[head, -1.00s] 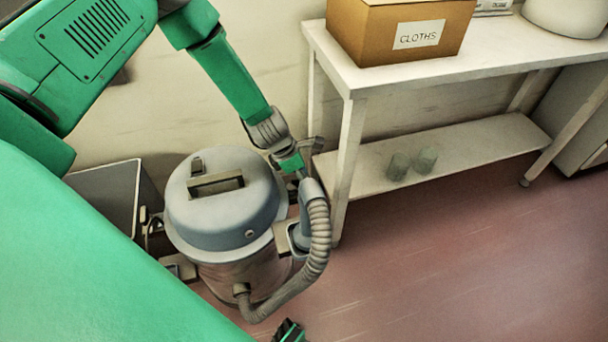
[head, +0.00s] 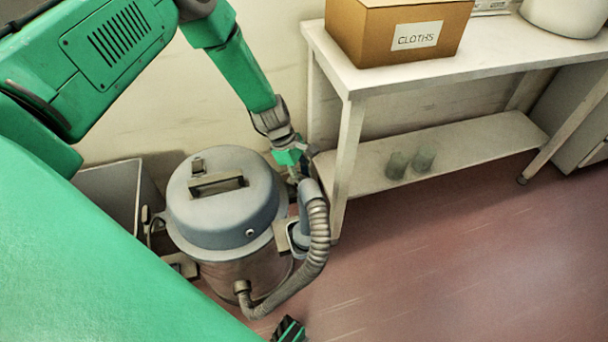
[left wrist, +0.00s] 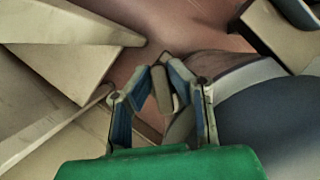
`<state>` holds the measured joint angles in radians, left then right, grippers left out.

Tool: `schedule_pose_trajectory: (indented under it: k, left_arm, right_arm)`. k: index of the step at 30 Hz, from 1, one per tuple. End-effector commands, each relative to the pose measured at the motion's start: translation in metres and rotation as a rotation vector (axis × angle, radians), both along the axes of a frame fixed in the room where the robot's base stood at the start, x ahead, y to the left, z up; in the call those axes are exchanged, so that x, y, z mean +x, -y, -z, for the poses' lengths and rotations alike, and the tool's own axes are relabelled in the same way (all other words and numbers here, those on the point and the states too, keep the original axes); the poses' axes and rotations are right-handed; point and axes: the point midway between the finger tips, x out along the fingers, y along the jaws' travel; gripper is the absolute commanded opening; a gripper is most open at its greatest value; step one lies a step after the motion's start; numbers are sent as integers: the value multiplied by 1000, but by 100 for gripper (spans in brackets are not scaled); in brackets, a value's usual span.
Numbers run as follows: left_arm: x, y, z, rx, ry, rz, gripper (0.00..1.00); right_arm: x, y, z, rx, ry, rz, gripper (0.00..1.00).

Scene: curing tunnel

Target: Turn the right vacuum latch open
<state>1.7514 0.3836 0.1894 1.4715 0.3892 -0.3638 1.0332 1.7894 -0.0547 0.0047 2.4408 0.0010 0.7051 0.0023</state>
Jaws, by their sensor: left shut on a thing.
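The vacuum (head: 225,205) is a grey drum with a domed blue-grey lid and a top handle; its lid fills the right of the left wrist view (left wrist: 275,115). My left gripper (head: 297,172) is at the lid's right side, beside the hose's upper end. In the left wrist view its fingers (left wrist: 161,85) close around a small beige-grey lever, the right latch (left wrist: 162,92). In the head view the gripper and hose mostly hide this latch. The left latch (head: 147,220) shows on the opposite side. A black and green tip (head: 290,328) at the bottom edge seems to be my right gripper; its jaws are unclear.
A ribbed hose (head: 318,245) curves down the vacuum's right front. A white table (head: 400,75) stands close on the right, with a cloths box (head: 395,35) on top and two cups on its lower shelf (head: 460,150). A grey bin (head: 105,185) is at left. The floor at right is clear.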

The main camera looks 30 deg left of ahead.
Motion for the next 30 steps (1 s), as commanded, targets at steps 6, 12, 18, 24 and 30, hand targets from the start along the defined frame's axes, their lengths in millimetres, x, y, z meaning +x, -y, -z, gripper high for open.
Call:
schedule_pose_trajectory:
  k: [6, 12, 18, 24, 30]
  left_arm:
    - [-1, -4, 2, 9, 1, 205, 0]
    - [-2, -5, 2, 9, 1, 394, 0]
    - [-3, -5, 2, 9, 2, 572, 0]
    - [-4, -6, 2, 10, 3, 720, 0]
    - [-4, -7, 1, 11, 4, 822, 0]
  right_arm:
    - [0, 0, 4, 0, 0, 0, 40]
    - [0, 0, 8, 0, 0, 0, 40]
    - [0, 0, 12, 0, 0, 0, 40]
    - [0, 0, 16, 0, 0, 0, 40]
    - [0, 0, 19, 0, 0, 0, 40]
